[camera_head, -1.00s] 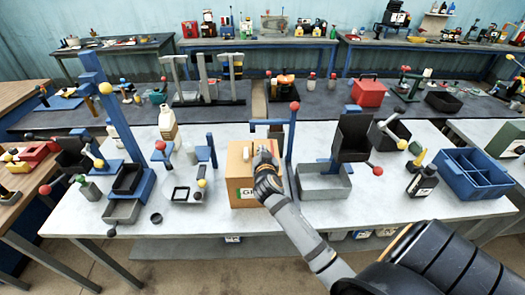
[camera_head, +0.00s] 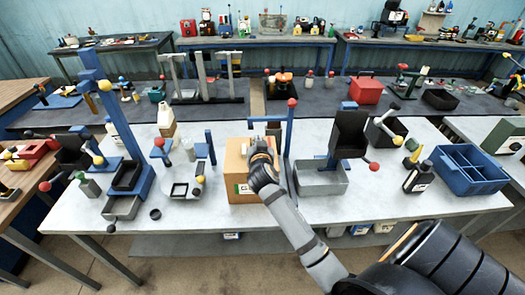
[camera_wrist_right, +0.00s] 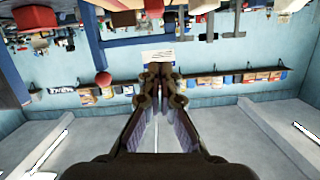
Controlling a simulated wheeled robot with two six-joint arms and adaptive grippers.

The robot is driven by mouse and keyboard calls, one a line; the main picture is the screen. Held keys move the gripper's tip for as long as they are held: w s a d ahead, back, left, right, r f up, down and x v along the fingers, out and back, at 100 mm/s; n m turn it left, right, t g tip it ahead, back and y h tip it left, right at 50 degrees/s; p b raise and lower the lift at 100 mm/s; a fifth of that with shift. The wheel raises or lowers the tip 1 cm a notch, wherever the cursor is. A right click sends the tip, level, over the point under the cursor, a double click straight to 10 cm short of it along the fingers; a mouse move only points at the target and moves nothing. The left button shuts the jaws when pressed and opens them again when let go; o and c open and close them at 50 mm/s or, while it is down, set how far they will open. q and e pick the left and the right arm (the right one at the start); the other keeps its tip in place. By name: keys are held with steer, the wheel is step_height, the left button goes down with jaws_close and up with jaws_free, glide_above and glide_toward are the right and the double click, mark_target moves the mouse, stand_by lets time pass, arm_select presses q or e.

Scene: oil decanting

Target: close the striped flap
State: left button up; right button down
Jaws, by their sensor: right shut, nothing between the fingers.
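The cardboard box (camera_head: 238,188) stands on the pale bench in the middle of the head view. My right gripper (camera_head: 260,147) is at the top of this box and hides part of it. In the right wrist view my right gripper (camera_wrist_right: 157,72) is shut, its fingertips together with nothing held. A small pale panel with faint lines (camera_wrist_right: 158,57) shows just beyond the fingertips. I cannot tell whether it is the striped flap. No stripes can be made out on the box top in the head view. My left gripper is not in view.
A blue post with a red ball (camera_head: 291,103) rises right behind the box. A grey tray (camera_head: 320,180) with an upright black bin (camera_head: 349,134) stands to the right. A blue stand (camera_head: 118,120) and small trays stand to the left.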

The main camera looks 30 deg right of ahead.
arm_select(q)
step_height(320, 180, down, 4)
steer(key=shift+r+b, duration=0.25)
steer(key=shift+b, duration=0.85)
arm_select(e)
steer(key=v, duration=0.9)
steer(key=shift+a+f, duration=0.1)
steer(key=shift+f, duration=0.05)
